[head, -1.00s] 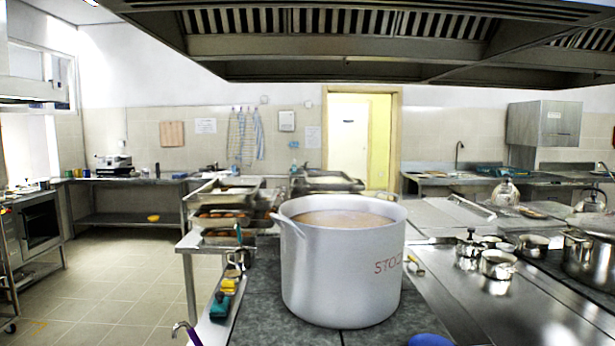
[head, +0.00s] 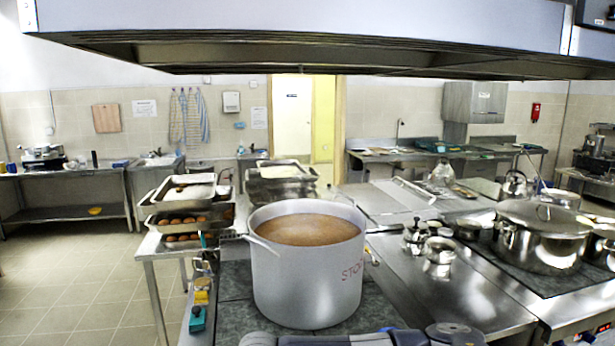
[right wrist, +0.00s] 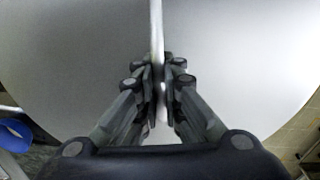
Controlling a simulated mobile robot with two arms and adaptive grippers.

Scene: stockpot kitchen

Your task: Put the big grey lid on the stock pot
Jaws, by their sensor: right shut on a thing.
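The stock pot (head: 307,275) stands upright on the dark worktop in the head view. It is a large grey pot with red lettering, open at the top and full of brown liquid. In the right wrist view, the big grey lid (right wrist: 75,75) fills most of the picture as a broad pale disc. My right gripper (right wrist: 160,85) is shut on the thin upright handle in the middle of the lid. The lid is not seen in the head view, so its place relative to the pot cannot be told. My left gripper is in neither view.
A steel pot with its own lid (head: 545,215) stands on the hob at the right. Small steel pots (head: 438,250) stand nearer the stock pot. Trays of food (head: 185,215) are stacked behind left. A range hood (head: 300,50) hangs overhead.

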